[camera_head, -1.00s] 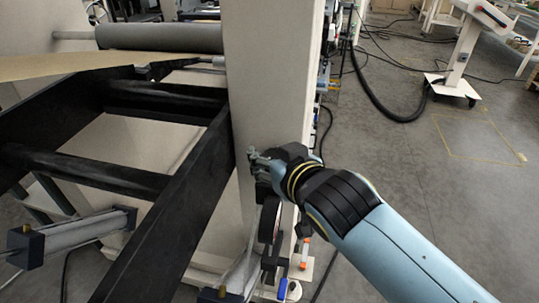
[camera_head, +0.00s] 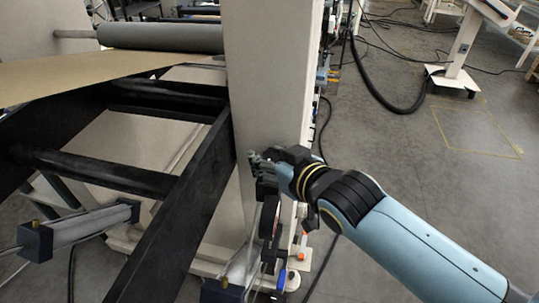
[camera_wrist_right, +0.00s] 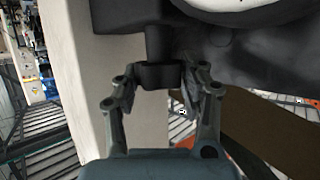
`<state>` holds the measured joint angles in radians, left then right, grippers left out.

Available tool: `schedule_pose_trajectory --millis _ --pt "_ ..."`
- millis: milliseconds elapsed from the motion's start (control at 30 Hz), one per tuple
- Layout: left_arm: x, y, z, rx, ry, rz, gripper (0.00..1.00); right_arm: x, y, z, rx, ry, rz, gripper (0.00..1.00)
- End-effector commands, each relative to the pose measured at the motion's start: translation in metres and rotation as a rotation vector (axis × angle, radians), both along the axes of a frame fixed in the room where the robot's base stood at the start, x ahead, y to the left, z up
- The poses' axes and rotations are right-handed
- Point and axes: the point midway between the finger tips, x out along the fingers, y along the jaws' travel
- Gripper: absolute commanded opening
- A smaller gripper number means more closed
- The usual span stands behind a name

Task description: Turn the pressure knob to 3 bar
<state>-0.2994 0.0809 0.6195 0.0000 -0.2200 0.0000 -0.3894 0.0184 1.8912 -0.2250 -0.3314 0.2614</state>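The pressure knob (camera_wrist_right: 160,75) is a dark, short cylinder under a dark stem in the right wrist view. My right gripper (camera_wrist_right: 162,82) has one finger against each side of it; its fingers appear shut on the knob. Above it is a dark housing with part of a white dial face (camera_wrist_right: 235,3); no reading is visible. In the head view my right gripper (camera_head: 260,162) is at the beige machine post, above a dark round gauge (camera_head: 270,217) seen nearly edge-on. The knob is hard to make out there. My left gripper is not in view.
The beige post (camera_head: 268,90) stands close to the gripper. Black frame beams (camera_head: 180,205), a grey roller (camera_head: 160,38) and a kraft paper web (camera_head: 100,72) lie to the left. A cylinder (camera_head: 90,225) is lower left. Open floor and a black hose (camera_head: 385,95) are at right.

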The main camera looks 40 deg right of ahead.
Motion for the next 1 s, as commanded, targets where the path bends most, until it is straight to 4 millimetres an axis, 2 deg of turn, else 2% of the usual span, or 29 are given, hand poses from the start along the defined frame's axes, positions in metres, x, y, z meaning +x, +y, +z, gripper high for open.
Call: schedule_pose_trajectory --millis 33,133,367,500,567,800,1000 --pt "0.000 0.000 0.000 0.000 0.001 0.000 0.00 0.000 0.000 0.000 0.000 0.000 0.000 0.51" --pt "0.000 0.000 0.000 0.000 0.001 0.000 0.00 0.000 0.000 0.000 0.000 0.000 0.000 0.64" --pt "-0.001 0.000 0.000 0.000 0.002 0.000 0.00 0.000 0.000 0.000 0.001 0.000 0.000 0.65" --pt "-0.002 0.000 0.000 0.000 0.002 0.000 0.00 -0.006 0.001 0.002 0.001 0.000 0.000 0.65" --pt "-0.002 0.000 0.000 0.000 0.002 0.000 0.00 -0.014 0.001 0.005 0.001 0.002 0.000 0.65" --pt "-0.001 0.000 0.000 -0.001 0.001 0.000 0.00 -0.063 0.005 0.025 0.000 0.004 -0.001 0.65" --pt "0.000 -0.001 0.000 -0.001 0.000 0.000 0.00 -0.097 0.008 0.039 0.001 0.003 -0.001 0.65"
